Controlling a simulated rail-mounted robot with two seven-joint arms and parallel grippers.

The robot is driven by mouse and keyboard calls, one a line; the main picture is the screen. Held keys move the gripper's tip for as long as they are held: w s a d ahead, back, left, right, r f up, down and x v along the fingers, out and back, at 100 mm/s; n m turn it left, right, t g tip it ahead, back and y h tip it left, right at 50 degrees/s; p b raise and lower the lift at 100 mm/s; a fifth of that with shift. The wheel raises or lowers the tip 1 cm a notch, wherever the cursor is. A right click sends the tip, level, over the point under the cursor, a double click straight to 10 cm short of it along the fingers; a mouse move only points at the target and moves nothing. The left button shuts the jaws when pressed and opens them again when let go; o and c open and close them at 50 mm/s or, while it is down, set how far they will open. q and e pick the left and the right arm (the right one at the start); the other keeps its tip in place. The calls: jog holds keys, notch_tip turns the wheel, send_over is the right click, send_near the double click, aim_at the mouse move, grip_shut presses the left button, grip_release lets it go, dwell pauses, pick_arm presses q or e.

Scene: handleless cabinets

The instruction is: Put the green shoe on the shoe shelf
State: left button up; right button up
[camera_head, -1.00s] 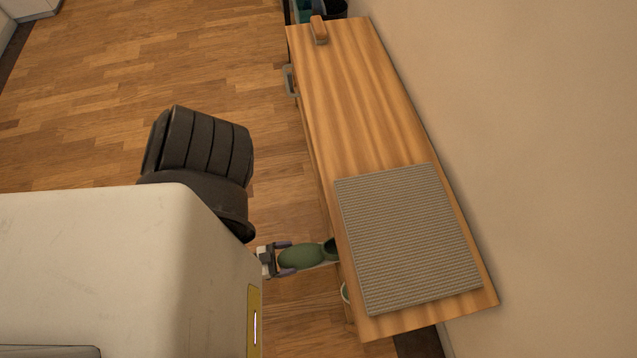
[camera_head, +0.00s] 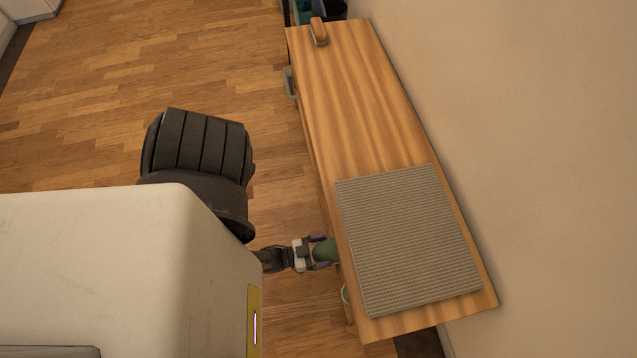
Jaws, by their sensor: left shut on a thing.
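The green shoe (camera_head: 326,250) shows only in part; its far end is hidden under the edge of the wooden shelf top (camera_head: 365,110). My left gripper (camera_head: 318,252) is shut on the near end of the shoe, beside the shelf's left side and below its top. The inside of the shoe shelf is hidden from above by the top board. My right gripper is not in view.
A grey woven mat (camera_head: 408,240) lies on the near part of the top. A brown brush-like object (camera_head: 318,32) stands at the far end. A grey handle (camera_head: 290,82) juts from the left side. The wooden floor (camera_head: 90,110) at left is clear.

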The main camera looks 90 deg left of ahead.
pick_arm(q)
jog(key=w, duration=0.5)
jog(key=shift+w+a+f, duration=0.2)
jog(key=shift+a+f, duration=0.15)
jog(key=shift+w+a+f, duration=0.1)
jog(key=shift+w+f, duration=0.55)
jog(key=shift+f, duration=0.05)
jog(key=shift+f, duration=0.35)
jog(key=o, duration=0.9)
jog(key=shift+s, duration=0.1)
jog(key=shift+s, duration=0.35)
jog(key=s+d+p, duration=0.1)
jog(key=s, duration=1.2)
jog(key=shift+d, duration=0.35)
